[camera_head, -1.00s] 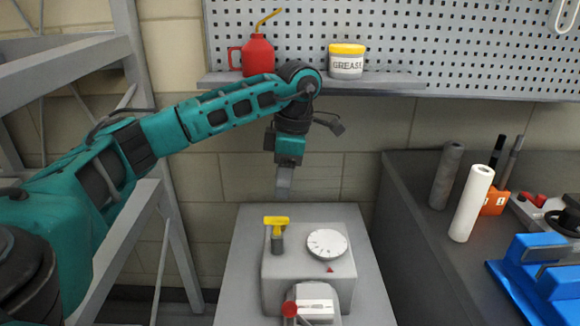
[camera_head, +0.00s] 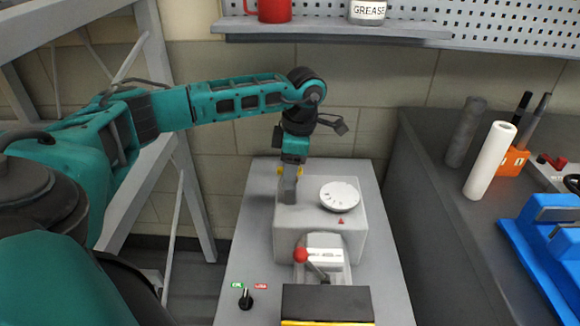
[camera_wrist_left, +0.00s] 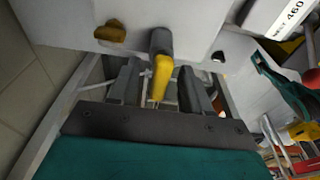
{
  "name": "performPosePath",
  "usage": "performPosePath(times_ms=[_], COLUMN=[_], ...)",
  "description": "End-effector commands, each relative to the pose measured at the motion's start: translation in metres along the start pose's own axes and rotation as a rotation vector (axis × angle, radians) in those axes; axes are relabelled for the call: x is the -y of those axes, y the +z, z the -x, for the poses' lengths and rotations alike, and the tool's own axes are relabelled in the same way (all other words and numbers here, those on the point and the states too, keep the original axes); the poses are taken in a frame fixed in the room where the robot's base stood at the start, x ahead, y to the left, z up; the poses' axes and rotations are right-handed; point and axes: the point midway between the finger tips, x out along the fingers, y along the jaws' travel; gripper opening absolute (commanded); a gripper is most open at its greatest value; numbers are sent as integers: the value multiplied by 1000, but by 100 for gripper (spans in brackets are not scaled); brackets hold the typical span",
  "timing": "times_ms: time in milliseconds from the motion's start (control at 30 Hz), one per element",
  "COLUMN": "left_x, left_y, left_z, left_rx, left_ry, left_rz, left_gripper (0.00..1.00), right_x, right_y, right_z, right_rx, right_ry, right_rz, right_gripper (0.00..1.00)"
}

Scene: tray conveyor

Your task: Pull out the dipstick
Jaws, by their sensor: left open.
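The dipstick has a yellow T-shaped handle (camera_head: 299,171) on a dark tube at the left of the grey housing (camera_head: 352,232). In the head view, my left gripper (camera_head: 289,190) is in front of it, and only bits of yellow show either side. In the left wrist view, the yellow handle (camera_wrist_left: 161,75) lies between the two spread fingers of my left gripper (camera_wrist_left: 158,95). The gripper is open, with a gap on each side of the handle. The dipstick's rod is hidden. My right gripper is in neither view.
A white dial (camera_head: 339,196) sits right of the dipstick on the housing. A red-knobbed lever (camera_head: 301,255) and a black selector knob (camera_head: 246,298) are nearer. A shelf (camera_head: 330,30) is behind, above the arm. A dark bench (camera_head: 440,205) stands at right.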

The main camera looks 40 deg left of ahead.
Motion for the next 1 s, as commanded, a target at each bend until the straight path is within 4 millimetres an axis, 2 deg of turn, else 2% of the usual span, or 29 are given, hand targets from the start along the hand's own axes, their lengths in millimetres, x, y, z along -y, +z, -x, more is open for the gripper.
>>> performPosePath(times_ms=[67, 500, 1000], left_x=[0, 0, 0], left_y=[0, 0, -1], left_z=[0, 0, 9], left_rx=[0, 0, 1], left_ry=[0, 0, 0], left_rz=[0, 0, 0], left_gripper=[42, 0, 0], right_x=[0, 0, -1], right_y=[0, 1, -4], right_z=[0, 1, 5], right_rx=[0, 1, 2], right_ry=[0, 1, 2], right_rz=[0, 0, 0], right_gripper=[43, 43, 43])
